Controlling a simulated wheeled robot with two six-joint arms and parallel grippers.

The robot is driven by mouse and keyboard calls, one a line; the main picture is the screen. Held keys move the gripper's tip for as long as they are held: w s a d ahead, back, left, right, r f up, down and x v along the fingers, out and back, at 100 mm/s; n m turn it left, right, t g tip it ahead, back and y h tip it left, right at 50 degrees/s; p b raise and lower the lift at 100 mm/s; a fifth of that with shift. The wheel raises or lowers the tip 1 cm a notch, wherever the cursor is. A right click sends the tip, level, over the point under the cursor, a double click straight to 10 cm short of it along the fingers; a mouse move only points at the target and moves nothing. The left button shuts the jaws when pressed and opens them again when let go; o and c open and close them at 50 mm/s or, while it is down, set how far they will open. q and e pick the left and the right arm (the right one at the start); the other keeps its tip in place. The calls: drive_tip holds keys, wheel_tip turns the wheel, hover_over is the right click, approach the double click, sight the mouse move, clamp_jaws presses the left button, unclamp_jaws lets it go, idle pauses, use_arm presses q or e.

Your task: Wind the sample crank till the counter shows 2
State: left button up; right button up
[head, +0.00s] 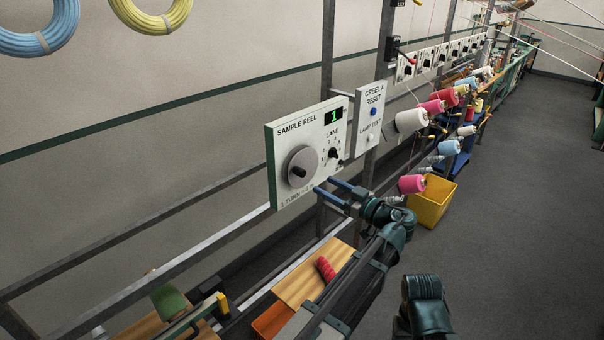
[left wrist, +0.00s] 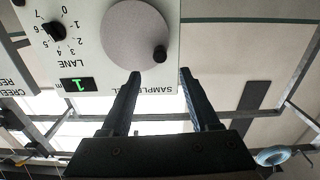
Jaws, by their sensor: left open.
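The sample reel panel (head: 283,138) is a white board on the frame, with a grey round crank disc (head: 302,158) and a black knob (head: 298,171). Its counter (head: 334,116) shows a green 1. My left gripper (head: 321,184) is open and empty, its two blue fingers pointing at the panel just below and right of the disc. In the left wrist view the panel appears upside down. There the knob (left wrist: 160,54) lies ahead of the gap between the left gripper's fingertips (left wrist: 160,74), apparently not gripped. My right gripper is not in view.
A lane dial (head: 333,153) is beside the disc on the same panel. The creel reset panel (head: 370,115) stands to the right. Thread cones (head: 411,121) and a yellow bin (head: 431,202) are farther right. The grey floor (head: 530,220) at right is clear.

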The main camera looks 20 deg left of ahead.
sight(304, 174)
use_arm(q)
drive_tip(key=x, duration=1)
drive_tip(key=shift+w+a, duration=0.1)
drive_tip(key=shift+a, duration=0.1)
clamp_jaws()
idle(1.1)
